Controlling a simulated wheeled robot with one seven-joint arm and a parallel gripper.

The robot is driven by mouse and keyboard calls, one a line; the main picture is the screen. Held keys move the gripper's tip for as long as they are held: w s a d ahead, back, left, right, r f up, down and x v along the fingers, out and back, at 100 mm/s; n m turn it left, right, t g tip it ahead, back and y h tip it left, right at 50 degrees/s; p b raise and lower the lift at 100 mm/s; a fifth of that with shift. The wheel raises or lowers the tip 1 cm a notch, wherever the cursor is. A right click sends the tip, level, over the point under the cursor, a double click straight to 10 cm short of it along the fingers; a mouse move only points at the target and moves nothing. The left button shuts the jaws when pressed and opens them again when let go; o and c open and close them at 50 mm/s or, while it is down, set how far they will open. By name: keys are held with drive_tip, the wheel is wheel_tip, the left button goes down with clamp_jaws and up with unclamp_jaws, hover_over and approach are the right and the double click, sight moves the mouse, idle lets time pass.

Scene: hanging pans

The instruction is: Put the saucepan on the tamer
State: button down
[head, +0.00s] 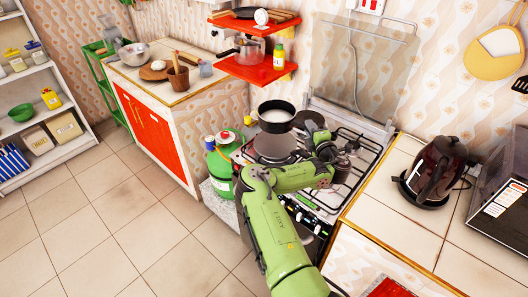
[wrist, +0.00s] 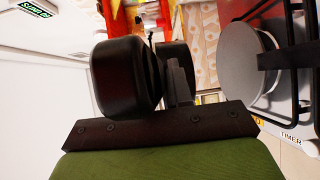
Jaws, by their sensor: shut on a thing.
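The saucepan (head: 276,115) is black outside with a pale inside and shows upright at the back left of the stove in the head view. My gripper (head: 308,119) is at its right side, shut on it; the grip on the handle is mostly hidden. The tamer (head: 274,147) is a flat grey disc on the stove's front left, below the saucepan in the picture and apart from it.
The stove's black grates (head: 343,180) surround the tamer. A raised glass lid (head: 365,62) stands behind. A green gas bottle (head: 220,165) is left of the stove. A red shelf (head: 258,69) with pots is at the back left. A dark kettle (head: 435,170) stands on the right counter.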

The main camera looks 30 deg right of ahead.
drive_tip(key=b, duration=0.2)
hover_over(306, 155)
wheel_tip(306, 155, down, 6)
drive_tip(key=shift+a+r, duration=0.1)
wheel_tip(306, 155, down, 4)
drive_tip(key=shift+s+f+b, duration=0.1)
drive_tip(key=shift+b, duration=0.5)
